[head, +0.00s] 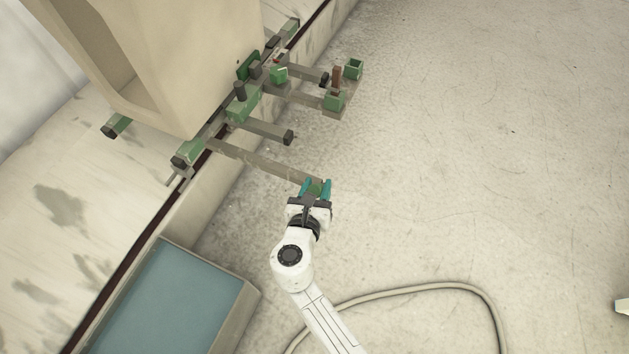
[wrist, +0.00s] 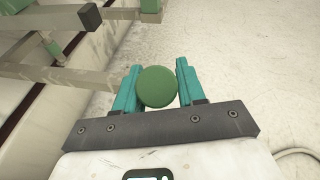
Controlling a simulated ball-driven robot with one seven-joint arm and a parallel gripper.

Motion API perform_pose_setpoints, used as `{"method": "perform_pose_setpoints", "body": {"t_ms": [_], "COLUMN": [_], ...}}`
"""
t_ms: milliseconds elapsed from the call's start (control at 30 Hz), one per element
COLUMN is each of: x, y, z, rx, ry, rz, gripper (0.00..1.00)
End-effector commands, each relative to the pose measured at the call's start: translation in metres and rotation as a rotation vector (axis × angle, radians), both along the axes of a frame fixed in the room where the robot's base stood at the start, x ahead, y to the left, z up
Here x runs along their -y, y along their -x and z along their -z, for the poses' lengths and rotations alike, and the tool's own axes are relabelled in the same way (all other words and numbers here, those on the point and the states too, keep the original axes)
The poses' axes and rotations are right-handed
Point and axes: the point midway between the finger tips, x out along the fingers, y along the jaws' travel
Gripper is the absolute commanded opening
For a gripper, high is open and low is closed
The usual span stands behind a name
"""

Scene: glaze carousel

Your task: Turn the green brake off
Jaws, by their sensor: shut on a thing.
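The brake's round green knob (wrist: 157,87) is between the two teal fingers of my gripper (wrist: 154,82) in the wrist view. My gripper is shut on it. In the head view my gripper (head: 316,187) is at the outer end of a long grey bar (head: 262,163), and a bit of the green knob (head: 316,186) shows between the fingers. The bar runs from a green bracket (head: 187,152) at the bench edge out over the floor. The fingers hide part of the knob's sides.
A large beige box (head: 165,60) stands above the brackets. A shorter grey bar (head: 265,131) with a dark end lies beyond the held bar. A blue-topped bin (head: 170,305) is at lower left. A hose (head: 430,289) lies on the otherwise open floor.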

Motion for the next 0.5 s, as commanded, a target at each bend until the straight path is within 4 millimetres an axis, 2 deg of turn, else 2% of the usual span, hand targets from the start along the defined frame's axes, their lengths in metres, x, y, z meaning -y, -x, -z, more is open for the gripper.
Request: {"method": "perform_pose_setpoints", "body": {"t_ms": [33, 500], "x": [0.002, 0.012], "y": [-0.003, -0.028], "z": [-0.012, -0.023], "rx": [-0.024, -0.266], "ry": [-0.007, -0.096], "rz": [0.004, 0.005], "gripper": [0.0, 0.0]}}
